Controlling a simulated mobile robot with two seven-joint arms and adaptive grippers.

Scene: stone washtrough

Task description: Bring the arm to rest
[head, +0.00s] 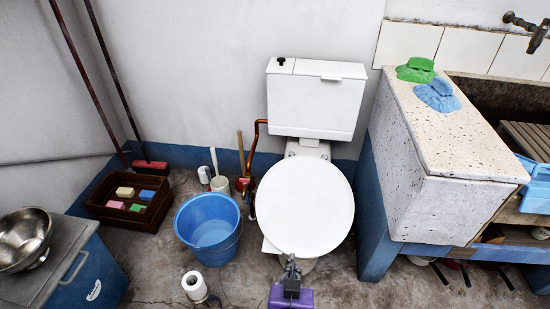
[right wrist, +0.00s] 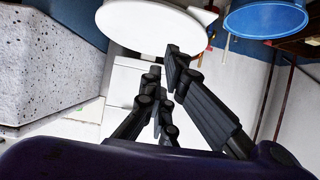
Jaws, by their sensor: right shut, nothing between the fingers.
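My right gripper (head: 291,264) is at the bottom middle of the head view, with purple housing and dark fingers pointing away from me. It is in front of the toilet's lower edge. In the right wrist view its fingers (right wrist: 165,75) are shut with nothing between them. The white toilet (head: 304,207) has its round lid down. The lid also shows at the top of the wrist view (right wrist: 150,22). Whether the fingers touch the toilet cannot be told. My left gripper is not in view.
A blue bucket (head: 208,229) and a paper roll (head: 195,286) stand left of the toilet. The stone trough (head: 440,165) is at the right, with green (head: 417,69) and blue (head: 438,94) cloths on it. A steel bowl (head: 24,238) sits on a blue cooler (head: 88,275).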

